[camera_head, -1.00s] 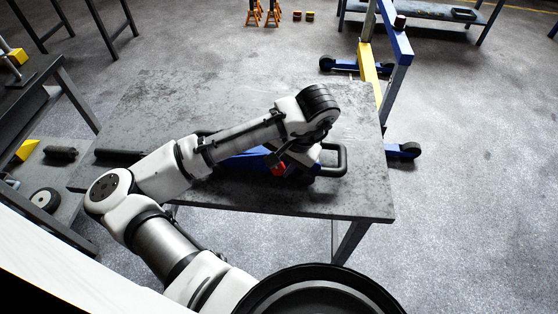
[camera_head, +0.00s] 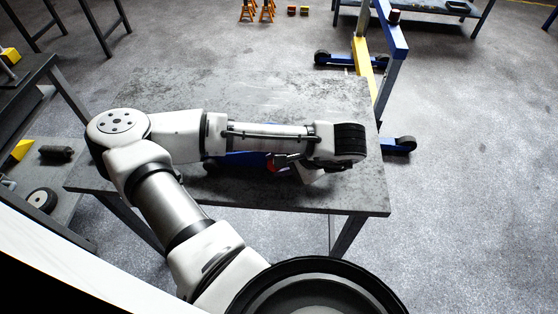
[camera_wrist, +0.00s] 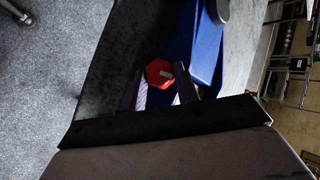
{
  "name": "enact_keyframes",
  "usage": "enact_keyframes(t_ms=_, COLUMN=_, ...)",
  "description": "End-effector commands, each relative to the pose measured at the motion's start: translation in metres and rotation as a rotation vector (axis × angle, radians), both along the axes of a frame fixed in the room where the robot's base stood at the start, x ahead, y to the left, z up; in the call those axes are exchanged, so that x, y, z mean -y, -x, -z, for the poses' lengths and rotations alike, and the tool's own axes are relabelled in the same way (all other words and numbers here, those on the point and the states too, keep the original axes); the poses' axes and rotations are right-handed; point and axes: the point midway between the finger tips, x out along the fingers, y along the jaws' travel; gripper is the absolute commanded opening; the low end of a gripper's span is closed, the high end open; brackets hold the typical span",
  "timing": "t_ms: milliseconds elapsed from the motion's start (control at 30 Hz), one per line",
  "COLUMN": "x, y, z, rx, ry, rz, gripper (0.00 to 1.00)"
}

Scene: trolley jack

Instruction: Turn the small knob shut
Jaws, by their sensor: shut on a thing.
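The small knob is red and six-sided and shows in the wrist view (camera_wrist: 158,74), beside the blue body of the trolley jack (camera_wrist: 196,45). In the head view only a red bit of the knob (camera_head: 271,163) shows. My gripper (camera_wrist: 160,88) has a dark finger on each side of the knob and is shut on it. In the head view my gripper (camera_head: 277,162) reaches in from the right, below my wrist. The jack (camera_head: 240,159) lies on the grey table (camera_head: 200,100), mostly hidden by my arm.
A blue and yellow hoist (camera_head: 385,60) stands on the floor behind the table's right side. Another bench (camera_head: 35,85) stands at the left, with a wheel (camera_head: 42,200) below. The table's far half is clear.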

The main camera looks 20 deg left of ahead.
Motion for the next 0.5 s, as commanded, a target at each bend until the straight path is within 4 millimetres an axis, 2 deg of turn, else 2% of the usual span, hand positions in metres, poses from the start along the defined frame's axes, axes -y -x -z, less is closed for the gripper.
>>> enact_keyframes(t_ms=400, x=0.0003, y=-0.0005, z=-0.0004, rx=0.000, ry=-0.005, rz=0.006, gripper=0.08)
enact_keyframes(t_ms=433, x=0.0003, y=-0.0005, z=-0.0004, rx=0.000, ry=-0.005, rz=0.006, gripper=0.34)
enact_keyframes(t_ms=500, x=0.0003, y=-0.0005, z=-0.0004, rx=0.000, ry=-0.005, rz=0.006, gripper=0.43)
